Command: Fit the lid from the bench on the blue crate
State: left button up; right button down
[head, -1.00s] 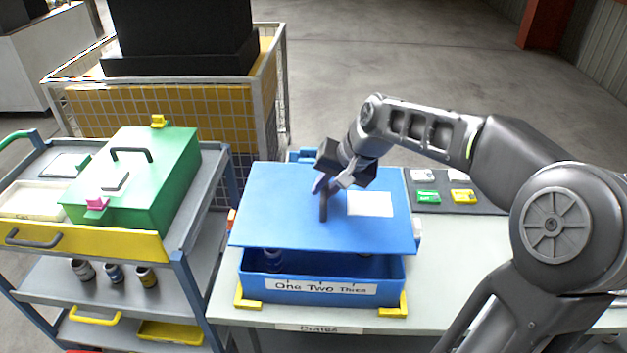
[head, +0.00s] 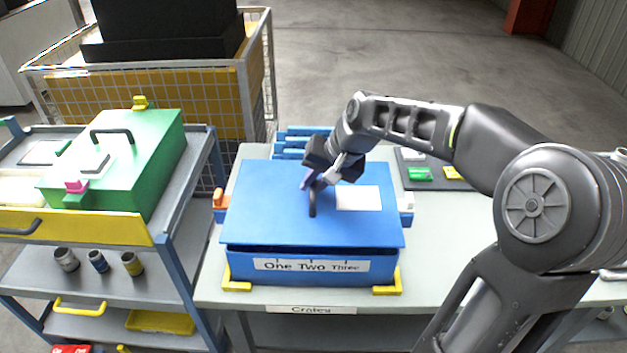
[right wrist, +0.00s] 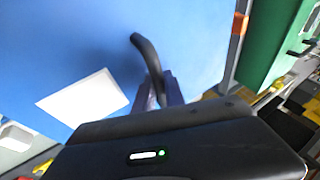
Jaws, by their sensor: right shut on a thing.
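The blue lid (head: 270,215) lies over the top of the blue crate (head: 238,264) in the head view, with a narrow dark gap along the front edge. I cannot tell whether it is seated at the back. My right gripper (head: 313,185) is shut on the lid's dark handle (head: 312,204). The handle (right wrist: 146,52) and the lid (right wrist: 75,45) also show in the right wrist view, with the fingers (right wrist: 160,92) around the handle's near end. The crate's label reads "One Two Three". My left gripper is not in view.
The crate stands between yellow corner brackets (head: 387,290) on the bench (head: 450,240). An orange latch (head: 221,199) is at its left side and a pale one (head: 405,201) at its right. A trolley with a green box (head: 150,165) stands left. A wire cage (head: 262,90) is behind.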

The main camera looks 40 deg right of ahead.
jog(key=shift+f+b, duration=0.4)
jog(key=shift+f, duration=0.3)
jog(key=shift+f, duration=0.15)
dwell(1.3)
jog(key=shift+f+b, duration=0.65)
jog(key=c, duration=1.3)
grip_release()
jog(key=shift+s, duration=0.1)
jog(key=v, duration=0.8)
jog(key=shift+a, duration=0.1)
